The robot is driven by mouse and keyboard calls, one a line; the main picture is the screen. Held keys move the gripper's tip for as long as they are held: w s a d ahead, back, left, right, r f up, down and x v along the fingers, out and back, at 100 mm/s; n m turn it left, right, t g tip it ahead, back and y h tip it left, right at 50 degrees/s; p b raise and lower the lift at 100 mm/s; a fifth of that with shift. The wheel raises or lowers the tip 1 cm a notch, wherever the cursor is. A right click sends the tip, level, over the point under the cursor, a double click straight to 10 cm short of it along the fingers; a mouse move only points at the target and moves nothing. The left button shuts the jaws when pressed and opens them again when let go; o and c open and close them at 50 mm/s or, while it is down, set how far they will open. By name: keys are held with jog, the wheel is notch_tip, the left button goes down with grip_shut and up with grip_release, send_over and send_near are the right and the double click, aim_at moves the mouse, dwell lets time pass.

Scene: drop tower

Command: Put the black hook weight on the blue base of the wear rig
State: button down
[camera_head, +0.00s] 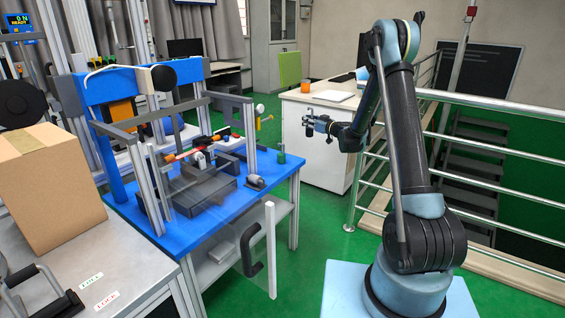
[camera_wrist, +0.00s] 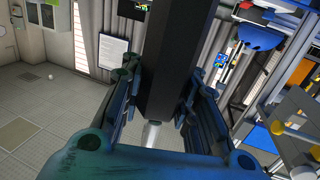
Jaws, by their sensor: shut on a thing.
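My gripper (camera_head: 318,126) is raised in the air to the right of the wear rig, over the green floor in front of a white cabinet. In the wrist view its blue fingers (camera_wrist: 160,100) are shut on a long black block, which I take to be the black hook weight (camera_wrist: 172,60). A silver tip shows at the block's lower end; I cannot make out a hook. In the head view the held piece is too small to tell from the fingers. The blue base (camera_head: 237,212) of the wear rig is a flat blue top bearing a metal frame.
The base carries a dark grey block (camera_head: 205,197), a grey cylinder (camera_head: 254,182) and a small green piece (camera_head: 281,157). A clear panel with a black handle (camera_head: 250,251) stands at its front. A cardboard box (camera_head: 45,190) is left; a metal railing (camera_head: 490,151) is right.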

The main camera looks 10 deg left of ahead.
jog(key=s+a+n+g+y, duration=0.25)
jog(key=s+a+g, duration=0.2)
jog(key=a, duration=0.45)
jog(key=shift+n, duration=0.35)
jog(key=shift+s+a+f, duration=0.1)
jog(key=shift+s+f, duration=0.05)
jog(key=shift+f, duration=2.45)
jog(key=shift+s+a+f, duration=0.1)
jog(key=shift+f, duration=2.45)
jog(key=c, duration=1.2)
grip_release()
jog(key=shift+f, duration=0.1)
